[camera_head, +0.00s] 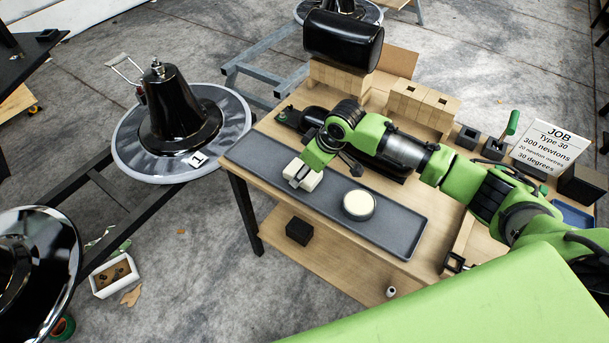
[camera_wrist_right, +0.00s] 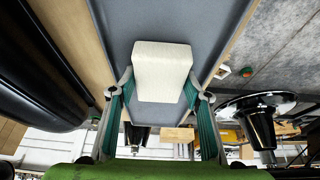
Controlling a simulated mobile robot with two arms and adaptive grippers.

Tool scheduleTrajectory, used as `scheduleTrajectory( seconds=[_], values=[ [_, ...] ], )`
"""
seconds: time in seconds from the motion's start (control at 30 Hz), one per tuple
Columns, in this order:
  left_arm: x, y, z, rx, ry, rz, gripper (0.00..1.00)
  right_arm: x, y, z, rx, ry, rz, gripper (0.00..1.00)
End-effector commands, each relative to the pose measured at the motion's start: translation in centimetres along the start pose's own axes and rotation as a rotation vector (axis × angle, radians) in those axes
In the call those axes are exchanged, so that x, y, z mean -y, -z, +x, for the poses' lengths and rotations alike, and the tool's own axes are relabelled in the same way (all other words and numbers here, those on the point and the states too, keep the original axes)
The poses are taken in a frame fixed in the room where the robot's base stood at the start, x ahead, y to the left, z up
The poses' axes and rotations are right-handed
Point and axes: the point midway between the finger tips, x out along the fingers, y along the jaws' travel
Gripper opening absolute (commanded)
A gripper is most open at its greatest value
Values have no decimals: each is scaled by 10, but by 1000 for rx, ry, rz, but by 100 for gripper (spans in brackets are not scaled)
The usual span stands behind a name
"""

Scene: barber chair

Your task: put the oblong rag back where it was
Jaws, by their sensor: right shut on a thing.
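The oblong rag (camera_head: 304,178) is a cream-white block at the front edge of the long grey tray (camera_head: 400,228), left of its middle. It also shows in the right wrist view (camera_wrist_right: 162,72), between the two fingers. My right gripper (camera_head: 309,167) is shut on the rag from above, and its arm comes in from the right. In the right wrist view the grey tray (camera_wrist_right: 208,30) lies behind the rag. I cannot tell whether the rag touches the tray. My left gripper is in neither view.
A round cream-topped thing (camera_head: 359,204) sits on the tray right of the rag. Wooden blocks (camera_head: 422,104) and a black cushion (camera_head: 342,40) stand behind on the bench. A job sign (camera_head: 548,148) is at the right. The tray's left end is bare.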

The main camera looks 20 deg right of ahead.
Motion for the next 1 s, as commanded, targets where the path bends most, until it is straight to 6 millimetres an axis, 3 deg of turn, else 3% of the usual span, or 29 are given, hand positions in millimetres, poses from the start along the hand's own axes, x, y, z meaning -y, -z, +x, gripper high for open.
scheduleTrajectory(
  seconds=[0.4,0.43,0.47,0.5,1.0],
  values=[
    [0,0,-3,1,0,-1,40,1,-3,6,2,0,-1,27],
    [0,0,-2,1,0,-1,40,0,-3,6,2,0,-1,52],
    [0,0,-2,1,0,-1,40,0,-3,6,2,0,-2,60],
    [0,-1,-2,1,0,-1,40,1,-3,6,3,0,-1,61],
    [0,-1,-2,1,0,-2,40,1,-2,4,2,1,-1,61]
  ],
)
